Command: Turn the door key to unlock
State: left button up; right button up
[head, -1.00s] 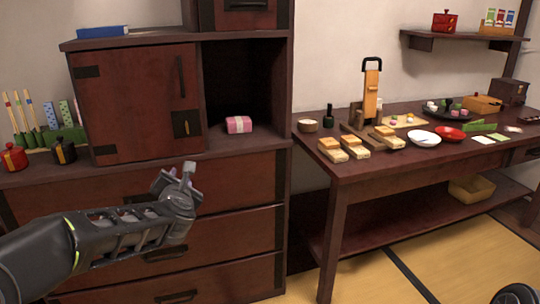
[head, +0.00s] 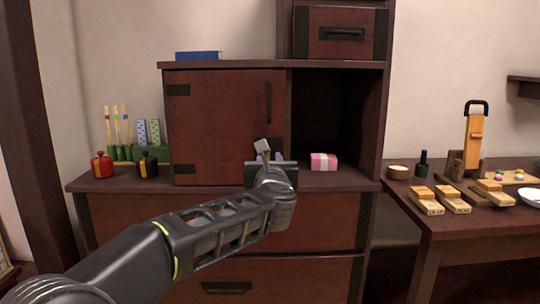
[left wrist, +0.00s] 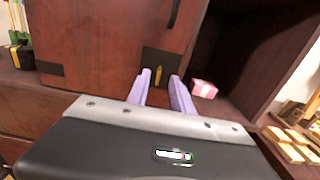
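The small cabinet door (head: 225,120) is dark red wood with a vertical handle and looks closed. Its dark lock plate (left wrist: 151,58) and slim brass key (left wrist: 158,74) show in the left wrist view, low on the door near its right edge. The key looks upright. In the head view my gripper hides them. My left gripper (head: 268,152) is in front of the door's lower right corner. In the left wrist view its two pale lavender fingers (left wrist: 162,82) are apart and empty, pointing at the plate, with the key between their tips in the picture. I cannot tell the remaining distance.
A pink wrapped box (head: 323,162) sits in the open niche right of the door. A low table (head: 440,215) with wooden blocks is at right.

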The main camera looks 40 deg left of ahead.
aim_at(269, 155)
pick_arm(q)
jog(key=x, duration=0.5)
jog(key=shift+a, duration=0.1)
grip_shut()
dwell(0.4)
